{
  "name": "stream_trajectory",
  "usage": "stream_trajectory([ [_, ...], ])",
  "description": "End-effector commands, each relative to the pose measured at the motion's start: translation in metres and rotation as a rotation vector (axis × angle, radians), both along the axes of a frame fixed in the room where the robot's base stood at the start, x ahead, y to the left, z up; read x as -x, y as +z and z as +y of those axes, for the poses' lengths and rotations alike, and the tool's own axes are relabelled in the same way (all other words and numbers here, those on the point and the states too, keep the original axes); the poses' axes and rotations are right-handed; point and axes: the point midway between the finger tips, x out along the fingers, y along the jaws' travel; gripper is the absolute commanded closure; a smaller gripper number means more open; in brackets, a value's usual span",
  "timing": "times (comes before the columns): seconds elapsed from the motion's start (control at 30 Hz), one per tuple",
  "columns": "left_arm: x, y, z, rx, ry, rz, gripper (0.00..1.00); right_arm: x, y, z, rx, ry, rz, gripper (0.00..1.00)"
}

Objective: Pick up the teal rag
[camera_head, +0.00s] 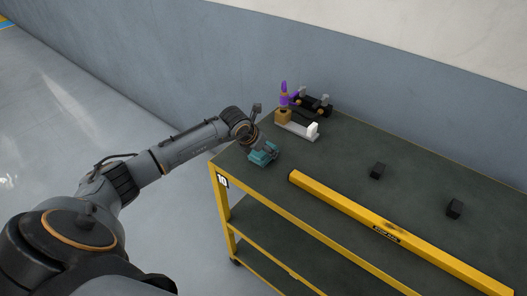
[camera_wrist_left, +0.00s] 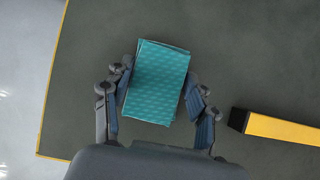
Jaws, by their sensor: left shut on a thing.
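The teal rag (camera_head: 262,154) lies at the left end of the dark table top, beneath my left gripper (camera_head: 262,148). In the left wrist view the rag (camera_wrist_left: 157,82) is a folded, patterned teal rectangle. It sits between the two fingers of my left gripper (camera_wrist_left: 160,105), which are shut on it from both sides. I cannot tell whether the rag is clear of the table surface. My right gripper is in neither view.
The table (camera_head: 335,163) has a yellow frame. A long yellow bar (camera_head: 385,228) lies near its front edge. A device with a purple part (camera_head: 284,95) and a white base (camera_head: 297,128) stands behind the rag.

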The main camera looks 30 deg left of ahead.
Motion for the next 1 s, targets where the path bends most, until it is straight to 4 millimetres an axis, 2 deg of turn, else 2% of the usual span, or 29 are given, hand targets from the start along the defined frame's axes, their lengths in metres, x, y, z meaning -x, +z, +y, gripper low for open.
stream_trajectory([
  [0.23, -0.001, 0.009, 0.001, -0.001, 0.000, -0.003, 0.73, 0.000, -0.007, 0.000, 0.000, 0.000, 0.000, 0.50],
  [0.4, 0.001, 0.033, 0.000, -0.002, -0.001, -0.005, 0.73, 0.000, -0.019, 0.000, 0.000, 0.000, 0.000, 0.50],
  [0.57, 0.025, 0.062, -0.011, -0.004, -0.004, -0.006, 0.73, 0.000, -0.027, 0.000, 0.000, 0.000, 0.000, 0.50],
  [0.7, 0.052, 0.092, -0.023, -0.005, -0.005, -0.004, 0.73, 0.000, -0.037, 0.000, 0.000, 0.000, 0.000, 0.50],
  [1.0, 0.106, 0.117, -0.047, -0.003, -0.003, -0.001, 0.73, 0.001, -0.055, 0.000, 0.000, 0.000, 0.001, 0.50],
])
